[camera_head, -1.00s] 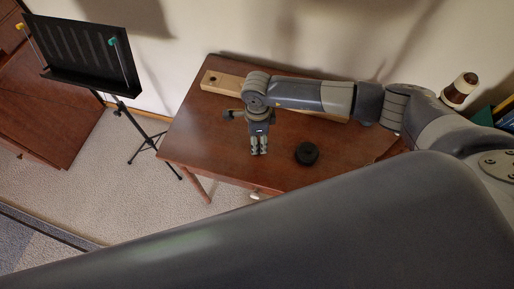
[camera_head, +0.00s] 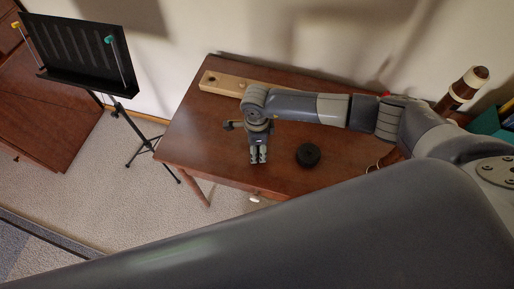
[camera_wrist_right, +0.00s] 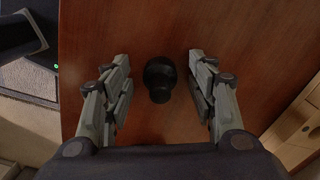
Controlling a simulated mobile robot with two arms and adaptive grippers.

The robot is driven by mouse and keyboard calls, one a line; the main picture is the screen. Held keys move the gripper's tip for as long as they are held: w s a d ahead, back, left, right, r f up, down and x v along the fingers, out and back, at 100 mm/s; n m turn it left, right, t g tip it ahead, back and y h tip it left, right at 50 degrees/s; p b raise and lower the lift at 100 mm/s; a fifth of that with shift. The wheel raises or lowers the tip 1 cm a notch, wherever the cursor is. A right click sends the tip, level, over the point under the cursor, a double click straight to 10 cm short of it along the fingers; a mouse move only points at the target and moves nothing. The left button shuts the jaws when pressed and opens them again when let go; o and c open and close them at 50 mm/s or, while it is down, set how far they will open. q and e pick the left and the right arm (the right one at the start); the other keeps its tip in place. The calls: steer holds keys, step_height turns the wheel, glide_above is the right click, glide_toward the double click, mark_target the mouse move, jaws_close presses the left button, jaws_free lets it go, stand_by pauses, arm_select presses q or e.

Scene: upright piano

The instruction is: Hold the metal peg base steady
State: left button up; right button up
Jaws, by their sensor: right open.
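A short, dark round piece (camera_head: 308,155), which I take to be the metal peg base, stands on the brown wooden table. My right gripper (camera_head: 258,157) hangs over the table, a little left of it in the head view. In the right wrist view a dark round piece with a narrower knob (camera_wrist_right: 159,80) shows between the spread fingers of my right gripper (camera_wrist_right: 160,66). It looks like the same piece, and neither finger appears to touch it. My right gripper is open and empty. My left gripper is not in view.
A pale wooden board (camera_head: 225,84) lies along the back of the table (camera_head: 200,130), partly behind my right arm. A black music stand (camera_head: 80,50) is at the left. A brown-and-white cylinder (camera_head: 465,88) stands at the right. The table's left part is clear.

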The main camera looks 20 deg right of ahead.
steer(key=c, duration=1)
steer(key=shift+r, duration=0.1)
steer(key=shift+r+b, duration=0.4)
steer(key=shift+r, duration=0.2)
steer(key=shift+s+a+r+b, duration=0.1)
steer(key=shift+s+r+b, duration=0.15)
steer(key=shift+r, duration=0.25)
steer(key=shift+s+a+r+b, duration=0.1)
steer(key=shift+r+b, duration=0.2)
steer(key=shift+r, duration=0.15)
steer(key=s+a+r+b, duration=0.1)
steer(key=s+a+b, duration=0.3)
steer(key=s, duration=0.9)
steer(key=a, duration=0.3)
steer(key=shift+s+a+r, duration=0.15)
steer(key=shift+a+r, duration=0.05)
steer(key=shift+r, duration=0.15)
